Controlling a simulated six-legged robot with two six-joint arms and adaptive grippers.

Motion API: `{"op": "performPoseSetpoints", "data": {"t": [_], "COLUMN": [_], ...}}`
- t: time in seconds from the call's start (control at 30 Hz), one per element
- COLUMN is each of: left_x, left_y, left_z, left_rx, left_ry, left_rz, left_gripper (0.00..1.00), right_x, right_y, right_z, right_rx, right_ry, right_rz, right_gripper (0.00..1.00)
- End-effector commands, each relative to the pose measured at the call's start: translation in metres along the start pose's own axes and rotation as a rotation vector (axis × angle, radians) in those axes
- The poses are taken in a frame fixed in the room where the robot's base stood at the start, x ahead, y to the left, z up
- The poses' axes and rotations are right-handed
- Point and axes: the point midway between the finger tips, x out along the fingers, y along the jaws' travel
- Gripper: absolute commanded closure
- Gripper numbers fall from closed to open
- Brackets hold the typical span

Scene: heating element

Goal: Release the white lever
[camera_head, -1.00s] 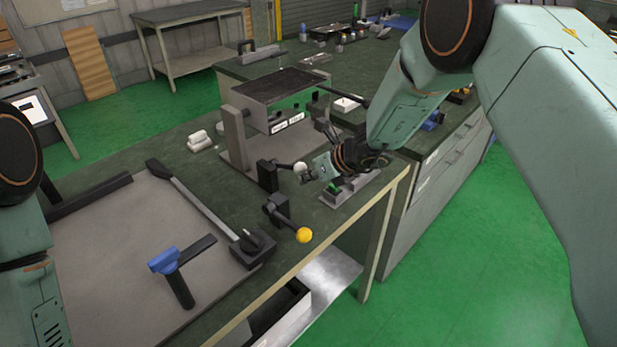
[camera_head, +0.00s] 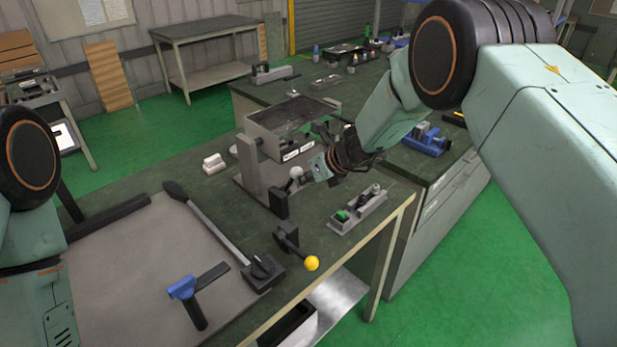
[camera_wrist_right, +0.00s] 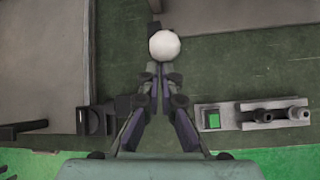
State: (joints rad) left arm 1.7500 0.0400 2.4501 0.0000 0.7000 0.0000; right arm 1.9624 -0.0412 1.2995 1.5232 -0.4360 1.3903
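The white lever's round white knob (camera_head: 296,172) stands above its black base (camera_head: 279,203) at the table's front side, in the head view. The lever points upward. My right gripper (camera_head: 309,172) is beside the knob, just right of it. In the right wrist view the knob (camera_wrist_right: 164,44) shows whole, just beyond the fingertips of my right gripper (camera_wrist_right: 159,72). The fingers are close together, with only a narrow gap. The knob is not between them, and contact cannot be told. My left arm shows at the left edge, but its gripper is out of view.
A switch box with a green button (camera_head: 341,217) lies right of the white lever. A metal heating box (camera_head: 290,130) stands behind.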

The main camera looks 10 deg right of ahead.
Motion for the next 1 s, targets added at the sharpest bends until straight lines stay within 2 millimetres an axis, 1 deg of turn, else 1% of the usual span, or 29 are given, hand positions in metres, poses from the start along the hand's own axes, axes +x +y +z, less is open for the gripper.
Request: {"op": "performPoseSetpoints", "data": {"t": [0.03, 0.6, 0.7, 0.77, 0.87, 1.0], "left_x": [-0.002, -0.003, -0.003, -0.003, -0.003, -0.004], "left_y": [0.000, 0.000, 0.000, 0.000, 0.000, 0.000], "left_z": [0.000, 0.000, 0.000, 0.000, 0.000, 0.000], "left_rx": [0.000, 0.000, 0.000, 0.000, 0.000, 0.000], "left_ry": [0.000, 0.000, 0.000, 0.000, 0.000, 0.000], "left_rz": [0.000, 0.000, 0.000, 0.000, 0.000, 0.000], "left_gripper": [0.60, 0.60, 0.60, 0.60, 0.60, 0.60], "right_x": [-0.006, -0.005, -0.007, -0.011, -0.022, -0.046], "right_y": [0.002, 0.004, 0.004, 0.003, 0.002, 0.000], "right_z": [0.024, 0.026, 0.026, 0.026, 0.024, 0.020], "right_rx": [-0.012, -0.014, -0.014, -0.013, -0.010, -0.006], "right_ry": [-0.037, -0.038, -0.038, -0.037, -0.036, -0.032], "right_rz": [0.001, 0.004, 0.004, 0.003, 0.003, 0.001], "right_gripper": [1.00, 1.00, 1.00, 1.00, 1.00, 1.00]}}
